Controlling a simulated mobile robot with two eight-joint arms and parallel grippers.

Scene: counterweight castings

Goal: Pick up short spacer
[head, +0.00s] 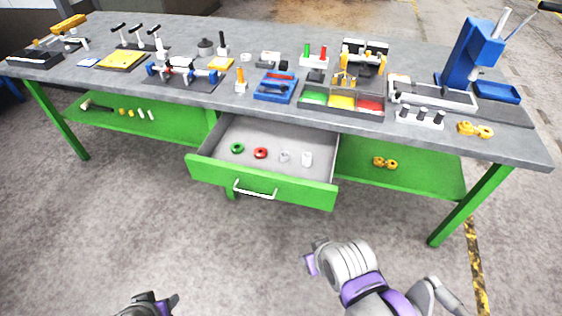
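The open drawer (262,187) under the workbench holds a green ring (237,148), a red ring (260,153), a small grey-white piece (285,156) and a taller white cylinder (307,159). They stand apart in a row. The small grey-white piece looks like the short spacer, but it is too small to be sure. My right gripper (312,260) is below and in front of the drawer, apart from it. My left gripper (172,301) is at the bottom edge, partly cut off. Neither gripper's finger opening shows clearly.
The grey workbench (130,82) carries fixtures, a blue tray (273,87), coloured bins (342,101) and a blue press (470,52). Green lower shelves hold small yellow parts (385,163) and rods. The drawer front and handle (255,189) stick out. The floor in front is clear.

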